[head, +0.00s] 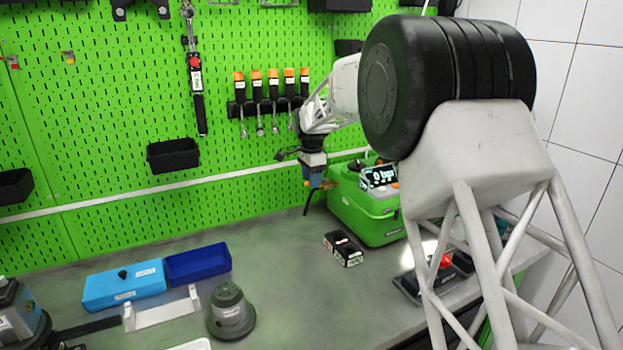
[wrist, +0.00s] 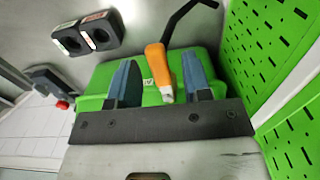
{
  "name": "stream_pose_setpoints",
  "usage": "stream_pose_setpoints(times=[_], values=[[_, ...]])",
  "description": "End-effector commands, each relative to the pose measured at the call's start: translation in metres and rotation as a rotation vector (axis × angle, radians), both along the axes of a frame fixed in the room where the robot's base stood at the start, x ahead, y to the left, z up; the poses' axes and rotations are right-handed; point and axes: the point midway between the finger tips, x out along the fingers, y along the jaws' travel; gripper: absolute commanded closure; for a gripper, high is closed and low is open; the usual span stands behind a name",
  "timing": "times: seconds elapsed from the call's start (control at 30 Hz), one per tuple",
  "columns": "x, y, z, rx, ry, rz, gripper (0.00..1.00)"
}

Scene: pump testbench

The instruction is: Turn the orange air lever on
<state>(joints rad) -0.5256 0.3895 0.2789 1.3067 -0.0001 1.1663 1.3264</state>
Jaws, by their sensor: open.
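The orange air lever (wrist: 158,68) shows in the wrist view, beside a black bent hose or tube (wrist: 181,22) at the green case (wrist: 148,93). My gripper (wrist: 159,62) is open, with one blue finger on each side of the lever. Gaps show between the lever and both fingers, and I cannot tell whether either touches it. In the head view my gripper (head: 315,182) is at the left end of the green case (head: 366,217). A display on the case (head: 379,177) reads "0 bar". The lever is mostly hidden there by my gripper.
A black two-hole block (head: 343,248) lies in front of the case. A box with a red button (head: 446,261) is to the right. Blue boxes (head: 124,286) and a grey-green round part (head: 231,312) stand at the left. The green pegboard (head: 110,110) rises close behind.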

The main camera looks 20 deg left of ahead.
Motion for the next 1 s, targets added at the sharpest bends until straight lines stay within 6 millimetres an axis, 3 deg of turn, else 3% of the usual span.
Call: stream_pose_setpoints(times=[0.27, 0.7, 1.0], values=[[0.000, 0.000, 0.017, 0.001, -0.002, 0.000, 0.55], [0.000, 0.000, 0.068, 0.001, -0.001, 0.000, 0.55], [0.000, 0.000, 0.078, 0.000, 0.000, 0.000, 0.55]])
